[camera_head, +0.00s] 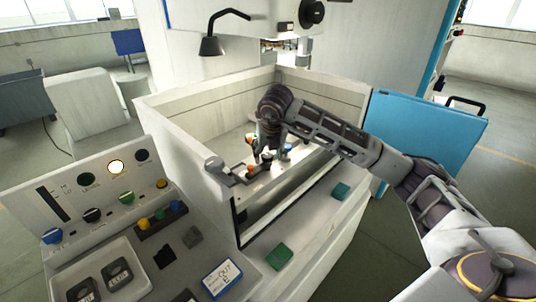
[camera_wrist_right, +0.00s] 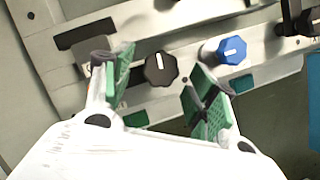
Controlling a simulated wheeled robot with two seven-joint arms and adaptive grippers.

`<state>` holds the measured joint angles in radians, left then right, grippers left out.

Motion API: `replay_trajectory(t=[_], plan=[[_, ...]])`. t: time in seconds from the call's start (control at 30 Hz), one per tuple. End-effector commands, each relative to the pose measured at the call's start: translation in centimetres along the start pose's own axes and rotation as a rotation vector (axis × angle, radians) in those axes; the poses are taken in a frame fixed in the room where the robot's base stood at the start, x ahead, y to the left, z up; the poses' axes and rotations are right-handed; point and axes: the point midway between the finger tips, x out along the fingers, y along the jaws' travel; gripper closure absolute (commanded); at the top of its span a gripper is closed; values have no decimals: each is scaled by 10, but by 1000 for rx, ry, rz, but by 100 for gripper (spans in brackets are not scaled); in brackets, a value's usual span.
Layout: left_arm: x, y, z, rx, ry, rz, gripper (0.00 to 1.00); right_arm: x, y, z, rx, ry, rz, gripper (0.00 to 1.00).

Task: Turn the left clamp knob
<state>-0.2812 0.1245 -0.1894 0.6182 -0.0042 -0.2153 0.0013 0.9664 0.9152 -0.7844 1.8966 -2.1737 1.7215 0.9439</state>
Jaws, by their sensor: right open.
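My right gripper (camera_head: 264,151) reaches down into the machine's open tank, over the clamp rail. In the right wrist view its green-padded fingers (camera_wrist_right: 163,90) are spread apart. A black knob (camera_wrist_right: 160,69) with a white pointer line shows between and beyond them, and I cannot tell whether they touch it. A blue knob (camera_wrist_right: 232,50) with a white line sits to the right, beyond the right finger. In the head view an orange knob (camera_head: 250,168) lies at the rail's left part. I cannot tell which knob is the left clamp knob. My left gripper is out of view.
The tank wall (camera_head: 190,102) surrounds the work area. A control panel (camera_head: 95,205) with coloured knobs and a tray (camera_head: 137,270) stand at front left. A lamp (camera_head: 212,45) hangs behind the tank. A blue panel (camera_head: 425,135) stands right, behind my arm.

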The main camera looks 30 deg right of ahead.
Motion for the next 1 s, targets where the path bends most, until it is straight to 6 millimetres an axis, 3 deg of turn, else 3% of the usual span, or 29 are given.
replay_trajectory(t=[0.7,1.0], plan=[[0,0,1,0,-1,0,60,-96,0,1,0,-2,0,42],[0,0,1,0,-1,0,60,-112,0,0,0,0,-1,42]])
